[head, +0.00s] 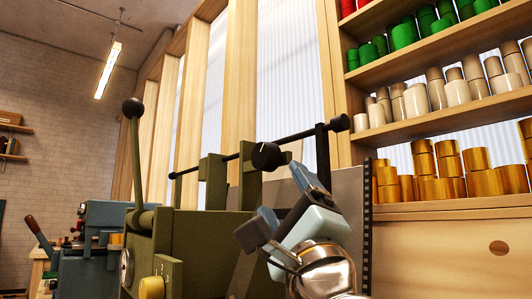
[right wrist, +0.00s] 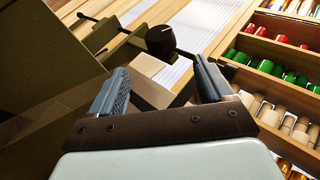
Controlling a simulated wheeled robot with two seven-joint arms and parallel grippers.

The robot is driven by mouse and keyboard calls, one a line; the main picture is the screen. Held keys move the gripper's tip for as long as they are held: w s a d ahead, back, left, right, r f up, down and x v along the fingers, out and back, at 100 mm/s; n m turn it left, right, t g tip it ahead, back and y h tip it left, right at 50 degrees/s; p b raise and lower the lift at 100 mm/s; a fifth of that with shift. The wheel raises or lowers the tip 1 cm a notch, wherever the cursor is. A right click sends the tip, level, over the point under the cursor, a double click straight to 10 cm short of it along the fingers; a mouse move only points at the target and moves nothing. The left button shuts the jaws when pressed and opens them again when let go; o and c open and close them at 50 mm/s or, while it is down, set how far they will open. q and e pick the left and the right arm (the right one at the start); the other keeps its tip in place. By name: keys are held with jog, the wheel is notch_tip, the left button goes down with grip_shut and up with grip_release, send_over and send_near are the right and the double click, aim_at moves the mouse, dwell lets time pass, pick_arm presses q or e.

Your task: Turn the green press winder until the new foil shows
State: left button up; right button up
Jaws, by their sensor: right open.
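The olive-green press (head: 190,245) stands in the middle of the head view, with a tall ball-topped lever and a yellow knob (head: 151,287). A dark rod runs across its top, and a black winder knob (head: 266,156) with a pale mark sits near it. My right gripper (head: 287,197) is open and empty, just below and right of the knob, apart from it. In the right wrist view the knob (right wrist: 161,39) lies beyond the gap between the open fingertips (right wrist: 160,84). I cannot make out the foil on the press. My left gripper is not in view.
A wooden shelf (head: 440,206) at the right holds red, green, pale and gold rolls. A grey panel (head: 349,215) with a dark notched edge stands behind my right gripper. A blue press (head: 95,265) is in the left background.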

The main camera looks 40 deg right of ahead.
aim_at(269, 164)
jog(key=p+x, duration=0.4)
jog(key=x, duration=0.8)
jog(key=shift+w+r, duration=0.1)
jog(key=shift+r, duration=0.1)
jog(key=shift+c, duration=0.3)
